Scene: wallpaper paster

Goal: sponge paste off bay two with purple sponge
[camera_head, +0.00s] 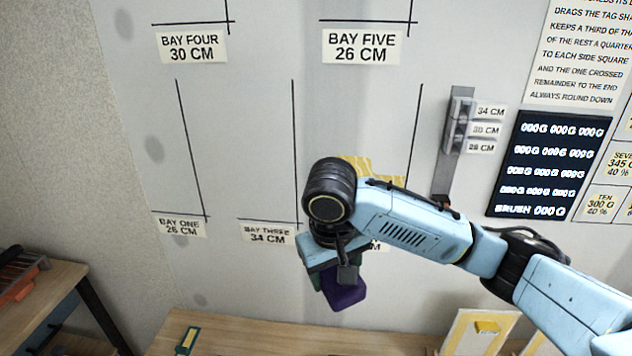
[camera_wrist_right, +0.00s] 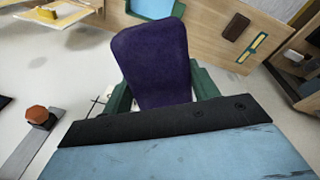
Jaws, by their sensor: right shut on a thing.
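The purple sponge (camera_head: 345,292) is held in my right gripper (camera_head: 334,270), in front of the wall below the bay lines. In the right wrist view the sponge (camera_wrist_right: 152,55) sits between the green fingers of the gripper (camera_wrist_right: 158,92). A yellow patch of paste (camera_head: 375,178) shows on the wall behind my right wrist, right of bay three's line; my arm covers part of it. The label under that bay is mostly hidden by my arm. I cannot tell whether the sponge touches the wall. My left gripper is not in view.
The bay three label (camera_head: 268,233) and bay one label (camera_head: 181,225) are to the left. A metal rail (camera_head: 455,130) and a dark board (camera_head: 548,163) are on the wall to the right.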

